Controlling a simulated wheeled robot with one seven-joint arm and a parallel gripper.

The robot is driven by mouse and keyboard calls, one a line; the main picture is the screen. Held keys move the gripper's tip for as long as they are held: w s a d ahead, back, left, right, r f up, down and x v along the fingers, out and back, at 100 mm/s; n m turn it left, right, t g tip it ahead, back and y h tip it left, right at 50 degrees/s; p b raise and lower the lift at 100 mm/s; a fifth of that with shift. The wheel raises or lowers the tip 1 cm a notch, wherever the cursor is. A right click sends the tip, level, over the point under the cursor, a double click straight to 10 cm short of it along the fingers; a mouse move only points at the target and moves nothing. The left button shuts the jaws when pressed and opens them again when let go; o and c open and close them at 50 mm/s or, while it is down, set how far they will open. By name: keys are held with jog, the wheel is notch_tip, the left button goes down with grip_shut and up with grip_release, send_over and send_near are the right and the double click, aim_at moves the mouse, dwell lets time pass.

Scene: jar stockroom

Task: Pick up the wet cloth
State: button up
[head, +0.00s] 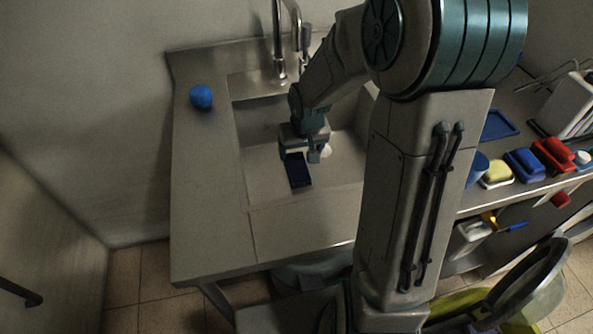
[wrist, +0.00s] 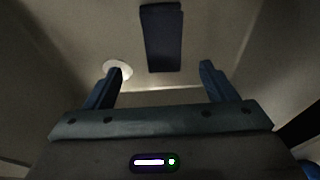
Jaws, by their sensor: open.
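A dark navy flat strip (head: 299,172), which looks like the folded wet cloth, lies on the sink floor. In the wrist view, the cloth (wrist: 161,40) is beyond the fingertips, roughly centred between them. My gripper (head: 303,157) is over the sink, pointing down, with its fingers apart and nothing between them. The wrist view shows both fingers of my gripper (wrist: 160,70) spread wide. In the head view, my gripper hides the cloth's far end. I cannot tell the exact height gap between fingers and cloth.
Steel sink walls surround my gripper, with the tap (head: 279,45) behind. A white round thing (wrist: 118,69) is by the left finger. A blue ball-like lump (head: 201,97) sits on the left counter. A yellow sponge (head: 497,171) and a red item (head: 553,155) are at right.

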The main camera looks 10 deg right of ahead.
aim_at(297, 166)
jog(key=x, duration=0.3)
jog(key=b+x, duration=0.1)
jog(key=x, duration=0.5)
jog(key=shift+s+a+b, duration=0.1)
jog(key=shift+a+b, duration=0.15)
jog(key=shift+b, duration=0.05)
jog(key=c, duration=1.1)
jog(key=shift+c, duration=0.2)
jog(key=shift+r, duration=0.45)
jog(key=r, duration=0.2)
jog(key=r+p, duration=0.1)
jog(key=shift+s+d+r, duration=0.1)
jog(key=shift+d+r, duration=0.15)
jog(key=shift+r, duration=0.15)
jog(key=s+d+r+p, duration=0.3)
jog(key=s+d+r, duration=0.3)
jog(key=s+d, duration=0.1)
jog(key=shift+d+r, duration=0.25)
jog(key=shift+d, duration=0.6)
